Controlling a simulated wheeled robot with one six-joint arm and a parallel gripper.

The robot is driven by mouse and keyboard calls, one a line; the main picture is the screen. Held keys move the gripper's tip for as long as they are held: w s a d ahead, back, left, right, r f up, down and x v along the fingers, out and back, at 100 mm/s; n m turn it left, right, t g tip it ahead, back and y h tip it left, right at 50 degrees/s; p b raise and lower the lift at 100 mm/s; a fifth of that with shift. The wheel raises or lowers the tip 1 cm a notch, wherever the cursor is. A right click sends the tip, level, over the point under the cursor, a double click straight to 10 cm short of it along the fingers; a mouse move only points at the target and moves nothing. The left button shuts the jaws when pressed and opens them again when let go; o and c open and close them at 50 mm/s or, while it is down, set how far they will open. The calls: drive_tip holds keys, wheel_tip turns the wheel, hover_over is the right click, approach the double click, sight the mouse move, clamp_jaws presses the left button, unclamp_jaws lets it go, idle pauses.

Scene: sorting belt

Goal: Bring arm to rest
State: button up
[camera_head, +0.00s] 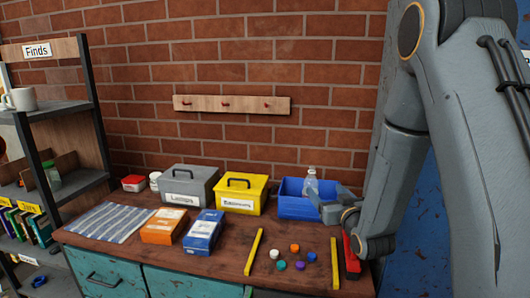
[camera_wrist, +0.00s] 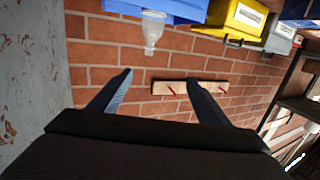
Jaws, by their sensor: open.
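My gripper (camera_wrist: 159,76) shows in the wrist view with its two fingers wide apart and nothing between them. Behind the fingers are the brick wall and the wooden peg rail (camera_wrist: 213,88). In the head view my arm comes down along the right side, and its end is bent low in front of the blue bin's right part. The fingers are hard to make out there. The bottle also shows, inverted, in the wrist view (camera_wrist: 153,32).
A grey box (camera_head: 190,187) and a yellow box (camera_head: 240,197) stand along the wall. Orange (camera_head: 164,226) and blue (camera_head: 203,231) cartons lie in front. Several coloured caps lie between two yellow strips (camera_head: 254,252) (camera_head: 335,263). A shelf (camera_head: 60,110) stands at left.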

drive_tip(key=s+f+m+g+h, duration=0.3)
drive_tip(key=s+g, duration=1.1)
drive_tip(key=s, duration=1.3)
drive_tip(key=s+f+g+b, duration=0.2)
drive_tip(key=s+f+b, duration=0.2)
drive_tip(key=f+b, duration=0.4)
wheel_tip(320, 180, down, 2)
drive_tip(key=shift+s+f+n+g+b, duration=0.1)
drive_tip(key=shift+s+n+g+b, duration=0.2)
drive_tip(key=shift+g+b, duration=0.1)
